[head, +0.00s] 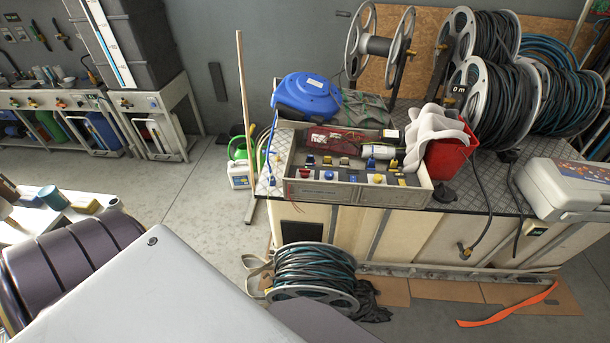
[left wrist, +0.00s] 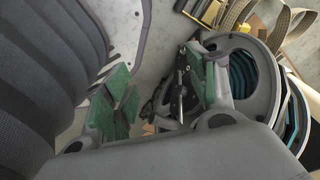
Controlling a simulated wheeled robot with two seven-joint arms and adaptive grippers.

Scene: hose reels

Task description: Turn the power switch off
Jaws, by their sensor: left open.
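I cannot single out the power switch for sure. In the head view a small dark box with a light front (head: 537,231) sits on the bench's front edge at the right, below the grey case; it may be a switch, but its setting is too small to read. My left gripper (left wrist: 165,97) shows in the left wrist view with its green-padded fingers apart and nothing between them. In the head view only my grey arm covers the lower left, and the left fingers are hidden. My right gripper is in neither view.
The bench (head: 480,212) carries a parts tray (head: 335,193), a blue hose reel (head: 307,95), a red bin (head: 450,155) and a grey case (head: 568,188). A floor reel (head: 312,272) stands before it; an orange strip (head: 510,308) lies right.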

